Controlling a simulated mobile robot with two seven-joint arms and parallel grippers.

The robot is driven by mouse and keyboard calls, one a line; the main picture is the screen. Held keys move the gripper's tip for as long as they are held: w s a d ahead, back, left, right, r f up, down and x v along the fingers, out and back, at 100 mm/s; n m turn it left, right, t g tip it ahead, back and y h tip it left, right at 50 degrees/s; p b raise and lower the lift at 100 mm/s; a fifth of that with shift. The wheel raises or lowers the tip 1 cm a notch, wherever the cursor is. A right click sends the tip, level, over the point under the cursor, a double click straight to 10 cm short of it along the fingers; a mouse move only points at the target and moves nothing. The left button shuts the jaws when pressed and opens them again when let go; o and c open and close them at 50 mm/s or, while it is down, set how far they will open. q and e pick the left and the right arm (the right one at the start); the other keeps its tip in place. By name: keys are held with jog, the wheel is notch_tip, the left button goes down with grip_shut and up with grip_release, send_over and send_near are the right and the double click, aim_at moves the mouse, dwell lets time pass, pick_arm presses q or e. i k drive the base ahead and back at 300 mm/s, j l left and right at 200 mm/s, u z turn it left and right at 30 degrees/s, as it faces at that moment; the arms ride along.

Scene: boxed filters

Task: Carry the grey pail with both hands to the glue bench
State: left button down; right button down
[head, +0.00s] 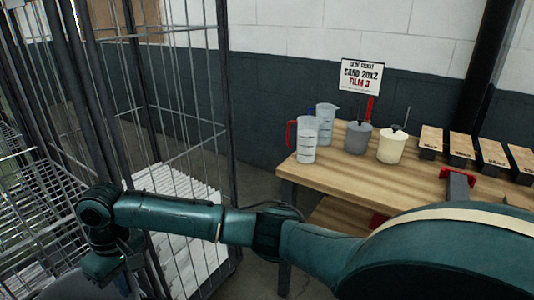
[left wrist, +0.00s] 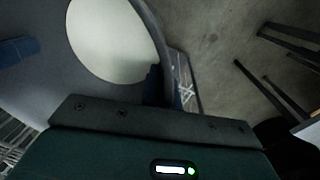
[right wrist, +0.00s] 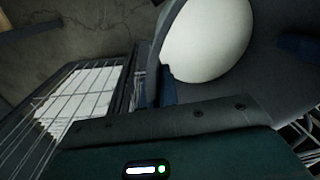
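The grey pail (left wrist: 40,75) fills much of the left wrist view, with a pale round inside. It also shows in the right wrist view (right wrist: 268,70), and a grey curve of it (head: 85,288) shows at the head view's bottom left edge. My left gripper (left wrist: 155,85) is at the pail's side, its dark blue finger against the rim. My right gripper (right wrist: 165,88) is at the opposite side in the same way. Both appear shut on the pail, over floor; the exact contact is partly hidden. The wooden bench (head: 335,172) stands ahead to the right, apart from the pail.
On the bench are measuring jugs (head: 307,140), a grey pot (head: 358,138), a cream pot (head: 392,147) and several wooden-topped blocks (head: 461,149). A sign (head: 360,77) is behind them. Little floor shows between cage and bench.

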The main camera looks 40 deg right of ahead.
aim_at(369, 181)
jog(key=l+z, duration=0.7)
jog(key=z, duration=0.2)
jog(key=i+l+z, duration=0.1)
jog(key=l+z, duration=0.35)
jog(key=i+l+z, duration=0.15)
jog(key=z, duration=0.3)
